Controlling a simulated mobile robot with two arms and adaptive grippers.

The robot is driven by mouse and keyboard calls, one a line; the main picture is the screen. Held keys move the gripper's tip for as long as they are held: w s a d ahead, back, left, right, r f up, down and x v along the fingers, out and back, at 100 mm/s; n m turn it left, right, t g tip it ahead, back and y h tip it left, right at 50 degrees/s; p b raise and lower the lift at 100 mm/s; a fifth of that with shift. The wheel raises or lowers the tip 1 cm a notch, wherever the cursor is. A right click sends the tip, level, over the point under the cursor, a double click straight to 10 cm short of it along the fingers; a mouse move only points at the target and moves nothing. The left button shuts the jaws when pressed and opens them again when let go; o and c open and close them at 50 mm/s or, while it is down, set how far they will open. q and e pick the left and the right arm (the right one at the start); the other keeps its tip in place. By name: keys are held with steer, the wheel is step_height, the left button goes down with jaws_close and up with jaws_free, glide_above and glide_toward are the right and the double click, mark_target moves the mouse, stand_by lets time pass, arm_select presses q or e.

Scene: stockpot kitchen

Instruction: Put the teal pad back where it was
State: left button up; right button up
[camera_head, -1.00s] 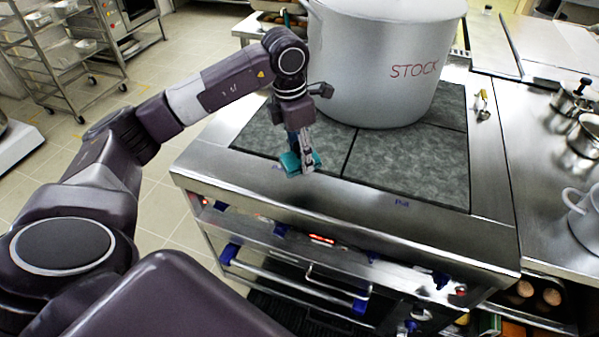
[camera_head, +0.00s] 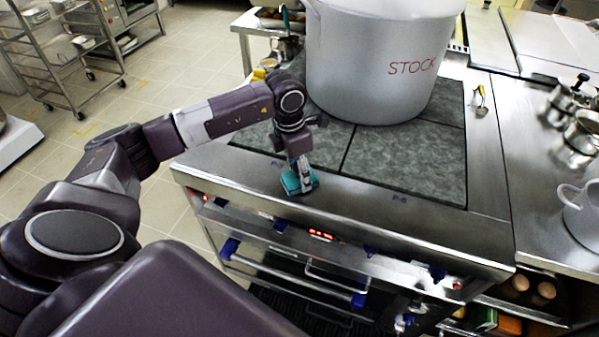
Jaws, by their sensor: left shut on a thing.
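The teal pad (camera_head: 291,184) is at the front edge of the steel stove top, left of the middle. My left gripper (camera_head: 303,176) points down and is shut on the teal pad. The pad is low over the steel rim in front of the grey hob plates; I cannot tell whether it touches the rim. The gripper covers part of the pad. My right gripper is not in view.
A large stockpot (camera_head: 385,60) marked STOCK stands on the hob plates (camera_head: 405,160) behind my gripper. Blue knobs and a rail (camera_head: 290,275) line the stove front. A steel counter (camera_head: 545,150) with pots is at the right. Open floor lies left.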

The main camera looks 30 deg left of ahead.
mark_target(295, 168)
arm_select(q)
steer(key=o, duration=1.2)
steer(key=shift+r, duration=0.1)
steer(key=r, duration=0.3)
steer(key=r+b, duration=0.1)
steer(key=r, duration=0.3)
steer(key=s+r+b, duration=0.1)
steer(key=r, duration=0.3)
steer(key=shift+a, duration=0.35)
steer(key=shift+s+r, duration=0.1)
steer(key=shift+r, duration=0.45)
steer(key=shift+f, duration=0.1)
